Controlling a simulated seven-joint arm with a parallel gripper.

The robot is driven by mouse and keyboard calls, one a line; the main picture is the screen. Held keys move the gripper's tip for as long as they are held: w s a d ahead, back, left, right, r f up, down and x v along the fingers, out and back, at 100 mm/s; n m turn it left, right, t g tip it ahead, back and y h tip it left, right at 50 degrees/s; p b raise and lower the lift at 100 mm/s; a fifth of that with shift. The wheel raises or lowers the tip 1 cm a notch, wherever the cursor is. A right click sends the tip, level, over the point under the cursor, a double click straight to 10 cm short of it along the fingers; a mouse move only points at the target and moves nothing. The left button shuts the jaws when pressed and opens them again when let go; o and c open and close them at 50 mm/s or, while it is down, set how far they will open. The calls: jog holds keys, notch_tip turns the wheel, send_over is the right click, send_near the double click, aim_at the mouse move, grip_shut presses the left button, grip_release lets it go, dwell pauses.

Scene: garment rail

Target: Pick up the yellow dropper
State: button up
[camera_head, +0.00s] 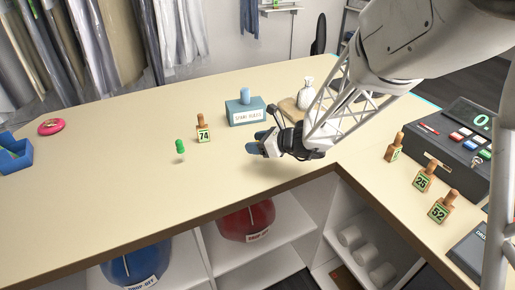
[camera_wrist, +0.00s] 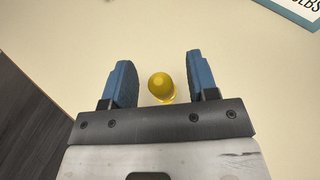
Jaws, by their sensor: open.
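The yellow dropper (camera_wrist: 161,86) shows in the wrist view as a round yellow top with a little of its body below. It stands between the two blue fingers of my gripper (camera_wrist: 158,64), with a visible gap on each side. The gripper is open and holds nothing. In the head view my gripper (camera_head: 261,142) is low over the counter, its blue fingers pointing left. The dropper cannot be made out there, probably hidden by the gripper. The dropper's lower part is hidden in the wrist view.
On the counter (camera_head: 120,120) stand a green dropper-like object (camera_head: 180,149), a tag stand marked 74 (camera_head: 204,130), a blue box (camera_head: 244,111) and a white sack (camera_head: 306,93). Tag stands and a cash register (camera_head: 452,139) are at right. The left middle is largely clear.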

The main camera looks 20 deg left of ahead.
jog(key=shift+x, duration=0.75)
jog(key=c, duration=1)
jog(key=shift+r, duration=0.65)
jog(key=shift+s+d+r, duration=0.1)
jog(key=shift+s+r, duration=0.05)
jog(key=shift+r, duration=0.4)
jog(key=shift+s+d+r, duration=0.15)
jog(key=shift+r, duration=0.45)
jog(key=s+d+r, duration=0.1)
jog(key=s+d, duration=0.7)
jog(key=s, duration=0.4)
jog(key=shift+s+d+r, duration=0.2)
jog(key=shift+s+d, duration=0.05)
jog(key=shift+s, duration=0.1)
